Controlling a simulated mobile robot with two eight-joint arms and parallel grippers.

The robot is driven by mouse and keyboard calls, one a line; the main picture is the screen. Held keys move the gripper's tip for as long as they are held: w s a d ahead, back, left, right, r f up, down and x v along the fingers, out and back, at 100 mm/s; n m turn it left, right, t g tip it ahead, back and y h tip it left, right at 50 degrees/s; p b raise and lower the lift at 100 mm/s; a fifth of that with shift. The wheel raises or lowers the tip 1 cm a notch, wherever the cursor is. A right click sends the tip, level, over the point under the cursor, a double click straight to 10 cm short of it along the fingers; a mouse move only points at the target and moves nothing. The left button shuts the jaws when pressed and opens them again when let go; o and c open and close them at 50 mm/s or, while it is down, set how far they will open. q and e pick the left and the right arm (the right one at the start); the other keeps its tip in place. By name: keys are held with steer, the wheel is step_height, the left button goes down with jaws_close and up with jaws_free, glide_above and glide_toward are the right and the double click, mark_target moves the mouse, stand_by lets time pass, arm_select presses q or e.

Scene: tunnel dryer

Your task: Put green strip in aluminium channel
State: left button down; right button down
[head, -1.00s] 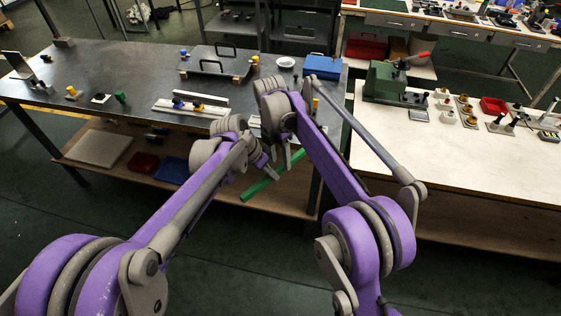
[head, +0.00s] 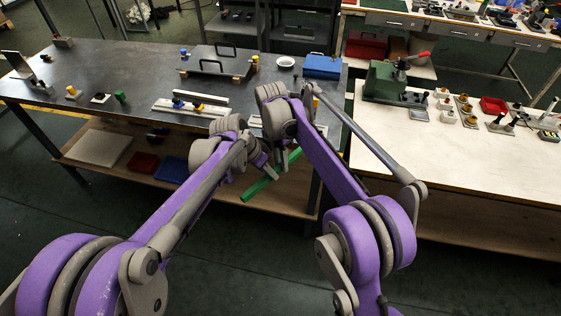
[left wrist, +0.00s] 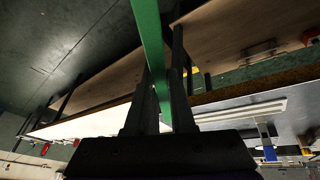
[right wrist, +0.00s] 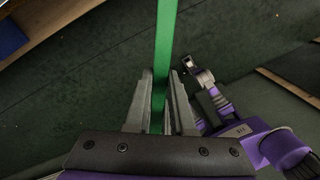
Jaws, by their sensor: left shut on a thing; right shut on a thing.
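The long green strip (head: 258,187) is held at a slant in front of the dark table's front edge, over the lower shelf. My left gripper (head: 270,170) is shut on the strip; the left wrist view shows the strip (left wrist: 150,35) between its fingers (left wrist: 163,78). My right gripper (head: 285,162) is shut on it farther along; the right wrist view shows the strip (right wrist: 166,40) between its fingers (right wrist: 162,80). A long pale metal bar (head: 201,97), seemingly the aluminium channel, lies on the table near blue and yellow knobs. Its groove is too small to make out.
The dark table (head: 120,70) carries a plate with handles (head: 212,66), a white bowl (head: 285,62), a blue box (head: 322,66) and small coloured parts. Trays lie on its lower shelf (head: 108,165). A pale bench (head: 470,160) with a green press (head: 388,80) stands right.

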arm_select(q)
steer(key=c, duration=0.7)
jaws_free()
steer(key=shift+s+d, duration=0.1)
steer(key=shift+d, duration=0.05)
steer(key=v, duration=1.2)
steer(key=s+a+f+n+t+y, duration=0.1)
steer(key=s+a+f+n, duration=0.1)
steer(key=s, duration=0.5)
steer(key=s+a+f+n+t+y, duration=0.1)
steer(key=s+a+f+n, duration=0.2)
steer(key=s+f, duration=0.2)
steer(key=s+a+f+n+t+y, duration=0.1)
steer(key=s+a+f+n+y, duration=0.1)
steer(key=s, duration=0.9)
steer(key=shift+a+f+n, duration=0.6)
steer(key=shift+a+f, duration=0.25)
steer(key=shift+f, duration=0.3)
